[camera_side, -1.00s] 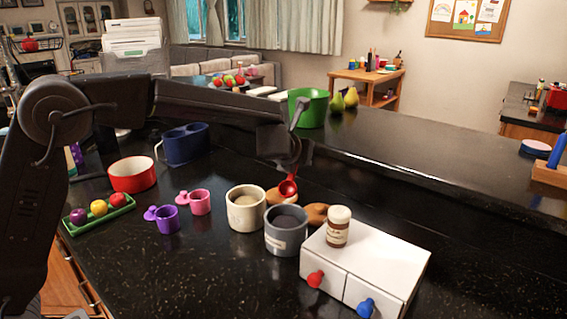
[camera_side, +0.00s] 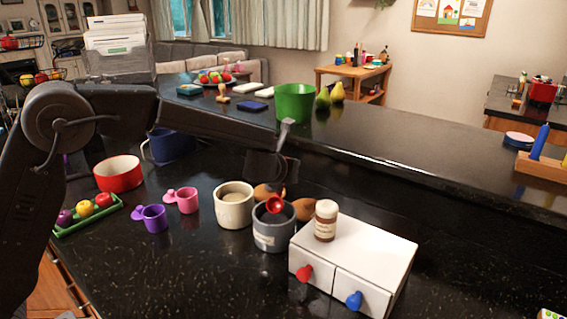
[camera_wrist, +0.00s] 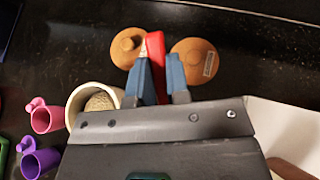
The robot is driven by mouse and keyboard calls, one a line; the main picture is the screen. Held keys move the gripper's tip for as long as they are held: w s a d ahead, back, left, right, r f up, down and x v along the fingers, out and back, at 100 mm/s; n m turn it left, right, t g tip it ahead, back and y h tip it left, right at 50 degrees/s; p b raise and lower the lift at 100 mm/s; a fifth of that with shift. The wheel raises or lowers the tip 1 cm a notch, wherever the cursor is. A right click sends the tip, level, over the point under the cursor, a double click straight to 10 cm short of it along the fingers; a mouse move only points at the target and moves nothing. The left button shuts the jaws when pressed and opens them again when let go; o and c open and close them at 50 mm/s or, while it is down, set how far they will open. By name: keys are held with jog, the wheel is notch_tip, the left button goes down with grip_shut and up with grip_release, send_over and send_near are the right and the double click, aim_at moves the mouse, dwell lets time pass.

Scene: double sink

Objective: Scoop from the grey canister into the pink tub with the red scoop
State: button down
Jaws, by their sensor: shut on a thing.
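My gripper (camera_wrist: 159,78) is shut on the handle of the red scoop (camera_wrist: 154,47) in the wrist view. In the side view the scoop's red bowl (camera_side: 275,204) is at the mouth of the grey canister (camera_side: 272,238), overlapping its opening. I cannot tell how deep it sits or whether it holds anything. The grey canister is not visible in the wrist view. The pink tub (camera_side: 187,202), a small cup with a side handle, stands to the left, beyond the cream canister; it also shows in the wrist view (camera_wrist: 45,118).
The cream canister (camera_side: 233,207) stands open between the grey canister and the pink tub. A purple tub (camera_side: 154,219) is left of the pink one. Brown lids (camera_side: 304,209) lie behind the canisters. A white drawer box (camera_side: 355,262) with a brown jar (camera_side: 326,222) stands close on the right.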

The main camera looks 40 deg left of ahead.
aim_at(278, 193)
jog(key=f, duration=0.1)
jog(key=s+f, duration=0.1)
jog(key=f, duration=0.1)
jog(key=s+f, duration=0.1)
jog(key=f, duration=0.1)
jog(key=shift+s+d, duration=0.1)
jog(key=shift+d, duration=0.3)
jog(key=shift+a+r, duration=0.1)
jog(key=shift+r, duration=5.5)
